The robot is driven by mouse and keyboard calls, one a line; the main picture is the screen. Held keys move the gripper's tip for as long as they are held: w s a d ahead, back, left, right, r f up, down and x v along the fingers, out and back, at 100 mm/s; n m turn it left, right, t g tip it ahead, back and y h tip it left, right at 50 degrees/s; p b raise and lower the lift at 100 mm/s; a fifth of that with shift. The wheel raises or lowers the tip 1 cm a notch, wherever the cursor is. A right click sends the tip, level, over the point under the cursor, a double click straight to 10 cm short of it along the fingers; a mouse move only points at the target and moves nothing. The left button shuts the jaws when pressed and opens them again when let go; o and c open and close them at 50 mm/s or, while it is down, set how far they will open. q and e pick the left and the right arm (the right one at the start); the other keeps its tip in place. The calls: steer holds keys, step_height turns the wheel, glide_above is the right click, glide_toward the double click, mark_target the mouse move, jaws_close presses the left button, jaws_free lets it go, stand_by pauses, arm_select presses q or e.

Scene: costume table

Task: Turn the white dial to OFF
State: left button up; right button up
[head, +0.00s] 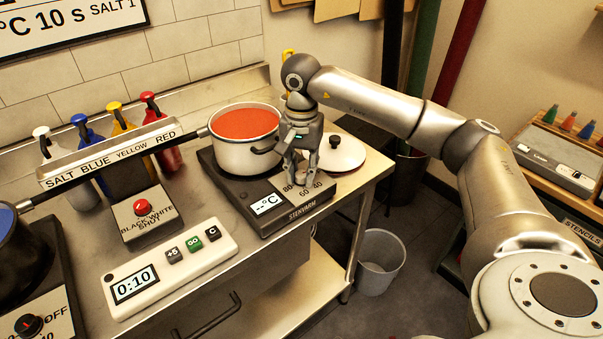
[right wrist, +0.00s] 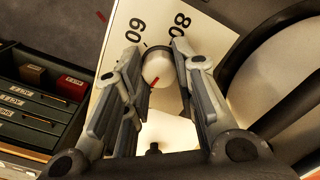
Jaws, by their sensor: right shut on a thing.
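The white dial (right wrist: 158,68) sits between the two fingers of my right gripper (right wrist: 156,78) in the right wrist view. Its red mark lies toward the lower edge in that view, and the printed 60 and 80 show beyond the dial. In the head view my right gripper (head: 301,177) points down at the front right of the hot plate (head: 254,207), shut on the dial. The fingers hide most of the dial there, and I see no OFF label beside it. The display on this plate reads dashes and °C. My left gripper is not in view.
A white pot (head: 240,160) of red liquid stands on the plate, close left of my gripper. A timer (head: 168,266) reads 0:10. A black dial (head: 28,325) is at lower left. A bin (head: 380,262) stands on the floor.

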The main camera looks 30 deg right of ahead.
mark_target(302, 174)
steer(key=shift+r+n, duration=0.1)
steer(key=shift+n, duration=0.5)
steer(key=o, duration=1.1)
steer(key=shift+c, duration=0.2)
steer(key=shift+r, duration=0.2)
step_height(302, 174, up, 12)
steer(key=shift+f, duration=0.25)
steer(key=shift+s+f, duration=0.1)
